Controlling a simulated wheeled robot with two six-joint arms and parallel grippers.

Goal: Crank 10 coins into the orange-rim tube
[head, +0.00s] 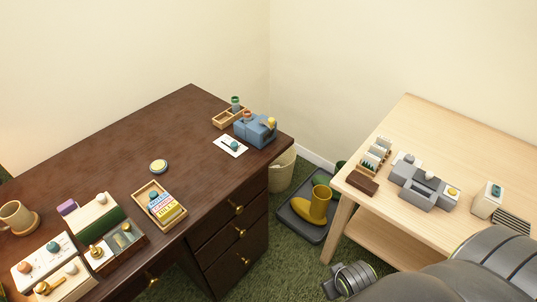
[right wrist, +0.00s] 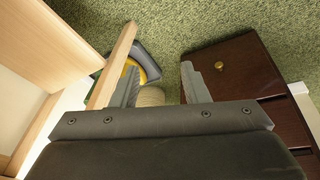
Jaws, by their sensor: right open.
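A blue-grey machine (head: 247,133) with a tan knob (head: 271,122) on its side stands at the right corner of the dark desk. Another small reddish-topped piece (head: 247,116) is at the machine; I cannot tell clearly which rim is orange. No separate coins can be made out. In the right wrist view my right gripper (right wrist: 160,70) is open and empty, pointing down over the floor between the two tables. My left gripper is not in view.
The dark desk (head: 110,150) also holds a white card (head: 230,146), a round tin (head: 158,166), a box of cards (head: 161,204) and a mug (head: 16,216). A pale table (head: 450,130) with grey devices stands right. Yellow boots (head: 318,206) and a bin (head: 283,170) sit between.

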